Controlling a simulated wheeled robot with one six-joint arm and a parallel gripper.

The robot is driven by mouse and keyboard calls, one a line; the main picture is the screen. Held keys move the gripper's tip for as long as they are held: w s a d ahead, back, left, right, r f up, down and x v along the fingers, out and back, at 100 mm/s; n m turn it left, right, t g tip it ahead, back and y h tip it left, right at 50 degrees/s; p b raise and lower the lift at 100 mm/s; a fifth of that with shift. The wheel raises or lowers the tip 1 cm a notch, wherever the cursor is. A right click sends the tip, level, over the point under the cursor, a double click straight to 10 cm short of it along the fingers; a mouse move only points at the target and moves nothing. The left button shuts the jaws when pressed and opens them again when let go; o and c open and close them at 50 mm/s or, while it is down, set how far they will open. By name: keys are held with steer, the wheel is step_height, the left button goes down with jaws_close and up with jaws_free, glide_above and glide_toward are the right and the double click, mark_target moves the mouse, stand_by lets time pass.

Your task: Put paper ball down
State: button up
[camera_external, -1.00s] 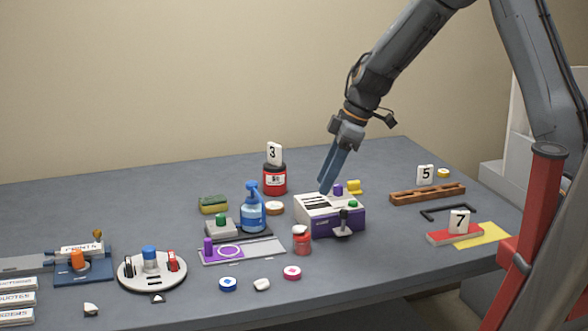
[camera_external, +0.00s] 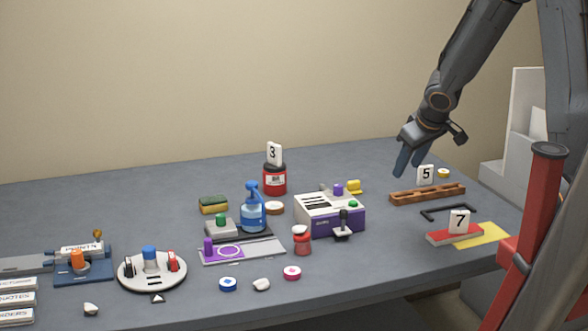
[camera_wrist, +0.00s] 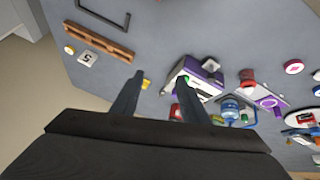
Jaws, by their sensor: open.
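Two small white crumpled lumps that look like paper balls lie on the grey table: one at the front middle (camera_external: 262,284), between a blue and a pink disc, and one at the front left (camera_external: 91,309). I cannot tell which one the task means. My gripper (camera_external: 411,164) hangs above the table at the right, close to the wooden rack and the number 5 sign. In the wrist view its two fingers (camera_wrist: 162,76) are apart, with nothing held between them.
The wooden rack (camera_external: 427,194) and a black bracket (camera_external: 447,212) lie at the right. A blue spray bottle (camera_external: 253,211) stands mid-table. The back left is clear.

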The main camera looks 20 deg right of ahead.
steer(key=s+d+f+m+g, duration=0.1)
steer(key=s+f+m+g, duration=0.1)
steer(key=s, duration=0.6)
steer(key=s+d+f+m+g, duration=0.1)
steer(key=s+f+g, duration=0.1)
steer(key=s, duration=0.6)
steer(key=shift+s+d+f+m+g, duration=0.15)
steer(key=shift+s+d+m+g, duration=0.05)
steer(key=shift+m+g, duration=0.2)
steer(key=shift+f+b, duration=0.9)
steer(key=shift+f, duration=0.15)
